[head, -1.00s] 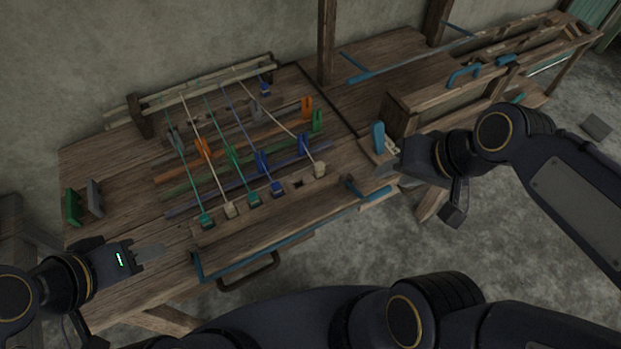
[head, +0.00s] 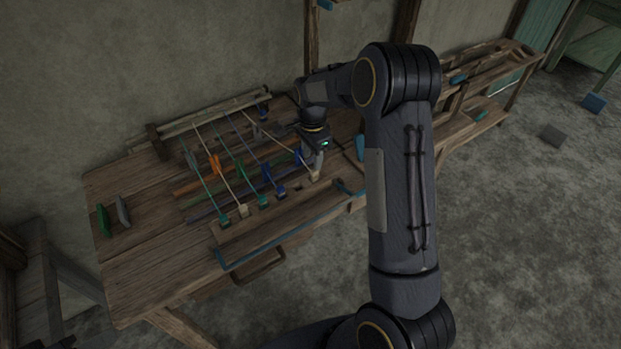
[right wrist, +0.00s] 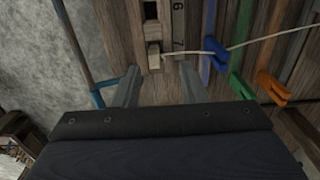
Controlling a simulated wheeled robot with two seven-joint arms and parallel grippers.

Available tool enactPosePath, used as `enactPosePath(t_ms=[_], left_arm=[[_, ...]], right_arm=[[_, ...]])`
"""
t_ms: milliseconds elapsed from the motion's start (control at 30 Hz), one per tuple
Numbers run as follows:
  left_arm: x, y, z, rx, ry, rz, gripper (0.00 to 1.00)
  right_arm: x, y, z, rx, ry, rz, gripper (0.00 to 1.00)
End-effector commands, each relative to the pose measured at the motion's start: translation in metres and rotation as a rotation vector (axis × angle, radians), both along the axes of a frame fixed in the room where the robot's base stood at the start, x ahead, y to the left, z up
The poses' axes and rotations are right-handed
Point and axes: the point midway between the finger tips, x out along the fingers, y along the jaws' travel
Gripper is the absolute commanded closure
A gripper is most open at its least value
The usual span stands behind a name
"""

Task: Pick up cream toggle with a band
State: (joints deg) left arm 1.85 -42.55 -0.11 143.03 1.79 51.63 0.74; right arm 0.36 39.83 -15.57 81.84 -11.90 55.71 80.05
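A cream toggle (head: 314,176) sits at the right end of the row of toggles along the loom's front rail. In the right wrist view the toggle (right wrist: 154,56) stands beside a dark slot, with a pale band (right wrist: 205,52) running from it to the right, past a blue clip. My right gripper (head: 317,163) points down at the toggle. In the right wrist view its two fingers (right wrist: 158,75) are apart, with the toggle ahead of the gap between them and nothing held. Another cream toggle (head: 244,211) is farther left in the row. My left gripper is out of view.
Blue (right wrist: 217,55), green (right wrist: 240,86) and orange (right wrist: 272,88) clips stand right of the toggle in the right wrist view. Green and blue toggles share the row. A green block (head: 103,220) and grey block (head: 122,210) stand on the clear left tabletop.

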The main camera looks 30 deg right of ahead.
Motion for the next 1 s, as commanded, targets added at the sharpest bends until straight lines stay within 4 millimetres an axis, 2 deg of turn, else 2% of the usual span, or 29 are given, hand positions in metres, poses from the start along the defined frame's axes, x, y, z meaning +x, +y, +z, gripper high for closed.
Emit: enactPosePath(t_ms=[400,700,1000], left_arm=[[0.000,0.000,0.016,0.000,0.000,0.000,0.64],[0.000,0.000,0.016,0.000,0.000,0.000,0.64],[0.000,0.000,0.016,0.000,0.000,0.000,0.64]], right_arm=[[-0.008,-0.004,-0.053,0.003,0.000,0.003,0.62],[-0.008,-0.004,-0.059,0.003,-0.003,0.003,0.62],[-0.008,-0.004,-0.059,0.003,-0.003,0.004,1.00]])
